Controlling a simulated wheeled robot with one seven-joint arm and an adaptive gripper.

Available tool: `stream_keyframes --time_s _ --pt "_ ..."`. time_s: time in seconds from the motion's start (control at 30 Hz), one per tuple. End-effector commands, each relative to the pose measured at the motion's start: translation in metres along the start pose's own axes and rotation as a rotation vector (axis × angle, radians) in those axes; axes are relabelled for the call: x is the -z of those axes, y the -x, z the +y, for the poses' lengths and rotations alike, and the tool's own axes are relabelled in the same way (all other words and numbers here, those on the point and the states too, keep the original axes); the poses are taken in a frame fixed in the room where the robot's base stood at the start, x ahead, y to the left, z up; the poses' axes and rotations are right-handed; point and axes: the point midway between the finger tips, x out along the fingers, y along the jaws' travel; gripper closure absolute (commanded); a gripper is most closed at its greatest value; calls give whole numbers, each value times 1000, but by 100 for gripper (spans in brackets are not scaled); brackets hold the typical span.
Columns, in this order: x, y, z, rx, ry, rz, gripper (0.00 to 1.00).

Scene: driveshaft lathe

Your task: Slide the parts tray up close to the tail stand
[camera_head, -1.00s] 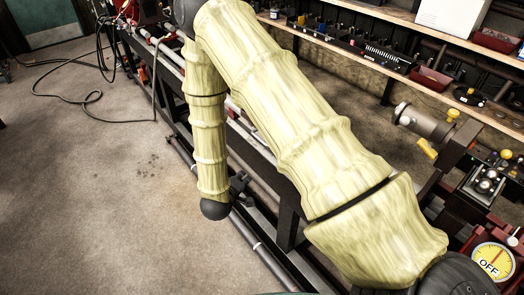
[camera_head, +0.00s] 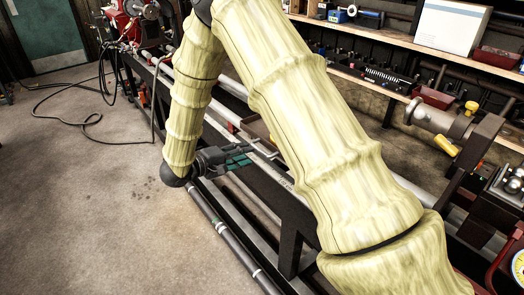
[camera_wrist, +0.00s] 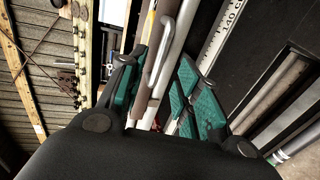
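The tail stand (camera_head: 440,122), a grey cylinder with yellow knobs on a dark mount, is at the right in the head view. A small part of a brown box-like thing (camera_head: 255,128), possibly the parts tray, shows behind my arm; most of it is hidden. My gripper (camera_head: 240,161), with green pads, is beside the machine's front rail, left of the tail stand and close to the brown thing. In the wrist view my gripper (camera_wrist: 160,82) is open, its fingers apart. A bent silver bar (camera_wrist: 166,50), like a handle, shows between them; I cannot tell contact.
Long rails (camera_head: 208,88) run along the machine. A shelf (camera_head: 375,27) behind holds a white box (camera_head: 450,25), red bins and tools. Hoses (camera_head: 92,118) lie on the floor at left. The floor in front of the machine is open.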

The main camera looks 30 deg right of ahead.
Motion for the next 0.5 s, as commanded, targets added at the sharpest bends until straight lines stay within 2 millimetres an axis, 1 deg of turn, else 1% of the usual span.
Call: stream_keyframes --time_s 0.03,0.1,0.3,0.5 --pt "0 -9 0 1 0 -1 66" --pt "-1 -21 0 1 0 -2 66" --pt "0 -51 0 1 0 0 66" --pt "0 -69 -1 1 0 0 66"
